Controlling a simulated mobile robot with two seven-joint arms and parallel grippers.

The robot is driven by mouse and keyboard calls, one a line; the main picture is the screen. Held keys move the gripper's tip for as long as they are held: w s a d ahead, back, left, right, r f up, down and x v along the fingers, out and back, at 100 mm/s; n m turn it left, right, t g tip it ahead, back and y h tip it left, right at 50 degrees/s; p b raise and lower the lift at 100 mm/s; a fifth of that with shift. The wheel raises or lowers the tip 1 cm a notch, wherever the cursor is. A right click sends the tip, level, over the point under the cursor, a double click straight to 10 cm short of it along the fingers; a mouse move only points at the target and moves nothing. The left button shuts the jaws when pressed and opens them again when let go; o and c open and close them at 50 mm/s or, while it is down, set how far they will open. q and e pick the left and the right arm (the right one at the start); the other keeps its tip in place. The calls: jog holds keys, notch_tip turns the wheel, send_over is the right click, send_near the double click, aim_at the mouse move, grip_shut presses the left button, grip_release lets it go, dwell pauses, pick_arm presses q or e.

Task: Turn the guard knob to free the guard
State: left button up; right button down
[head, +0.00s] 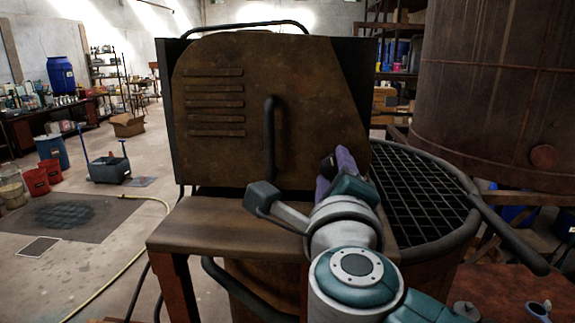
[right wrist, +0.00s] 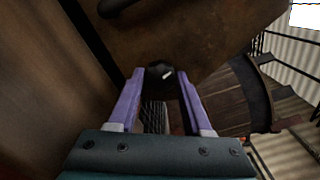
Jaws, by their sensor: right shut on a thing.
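The guard (head: 225,155) is a rusty brown plate with several louvre slots and a dark upright bar handle (head: 269,140). It stands upright behind a brown ledge. The guard knob (right wrist: 161,72) is small, round and black with a white mark, at the guard's lower part in the right wrist view. My right gripper (head: 337,168) is at the guard's lower right, its purple fingers on either side of the knob. It also shows in the right wrist view (right wrist: 158,84), shut on the knob. The gripper hides the knob in the head view. My left gripper is out of view.
A round vat with a dark grid top (head: 425,200) stands just right of my right gripper. A large rusty tank (head: 495,90) is behind it. The brown ledge (head: 215,220) lies in front of the guard. Open floor with buckets and a yellow hose is at left.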

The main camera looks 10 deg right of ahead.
jog(key=n+p, duration=0.1)
jog(key=n, duration=0.2)
jog(key=shift+n+p, duration=0.3)
jog(key=shift+n, duration=0.1)
jog(key=n+p, duration=0.1)
jog(key=n, duration=0.2)
jog(key=shift+n, duration=0.3)
jog(key=n+p, duration=0.1)
jog(key=n, duration=0.2)
jog(key=shift+f+n, duration=0.1)
jog(key=shift+n, duration=0.2)
jog(key=shift+f+n+p, duration=0.1)
jog(key=shift+n+p, duration=0.55)
jog(key=shift+n, duration=1.15)
jog(key=shift+c, duration=1.6)
grip_release()
